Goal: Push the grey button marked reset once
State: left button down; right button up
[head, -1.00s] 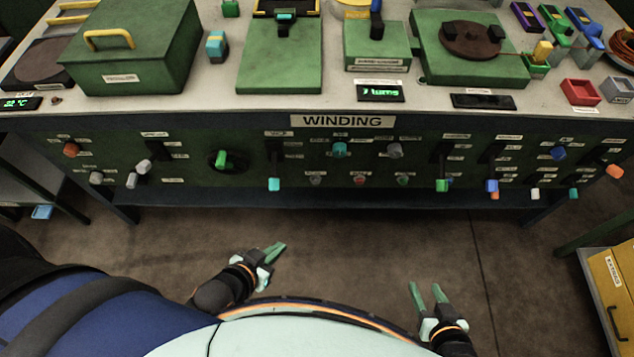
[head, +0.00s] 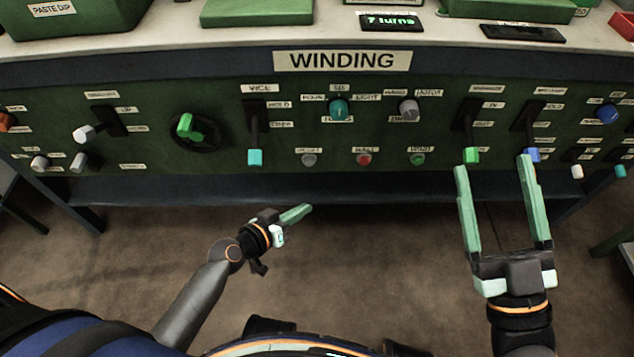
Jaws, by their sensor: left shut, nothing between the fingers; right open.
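The grey button (head: 309,160) sits low in the middle of the green front panel, under a small white label too blurred to read for certain. A red button (head: 364,159) and a green button (head: 417,159) stand to its right in the same row. My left gripper (head: 305,210) is shut and empty, in front of and below the grey button, apart from the panel. My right gripper (head: 492,166) is open and empty, raised at the right, its fingers overlapping the panel's lower edge in the picture.
Levers with a cyan handle (head: 255,157) and a green handle (head: 471,155) hang either side of the button row. A teal knob (head: 338,109) is above. The WINDING sign (head: 342,61) tops the panel. The floor below is clear.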

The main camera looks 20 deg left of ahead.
aim_at(309, 161)
pick_arm(q)
jog(key=shift+t+h, duration=0.3)
jog(key=shift+t, duration=0.2)
jog(key=w+f+b, duration=0.1)
jog(key=w+b, duration=0.1)
jog(key=w+f+b, duration=0.1)
jog(key=w, duration=0.1)
jog(key=shift+a+f+b, duration=0.1)
jog(key=shift+f+b, duration=0.25)
jog(key=shift+f, duration=0.05)
pick_arm(e)
jog(key=s+n+y, duration=0.1)
jog(key=s+r+n+y, duration=0.1)
jog(key=s+y, duration=0.1)
jog(key=s+r+n+y, duration=0.1)
jog(key=y, duration=0.1)
jog(key=shift+s+a+n, duration=0.25)
jog(key=shift+a+n, duration=0.15)
pick_arm(q)
jog(key=w+a+b, duration=0.2)
jog(key=w, duration=0.6)
jog(key=shift+w+a, duration=0.15)
jog(key=shift+a, duration=0.05)
pick_arm(e)
notch_tip(309, 161, down, 2)
jog(key=shift+w+a+f, duration=0.1)
jog(key=shift+f, duration=0.15)
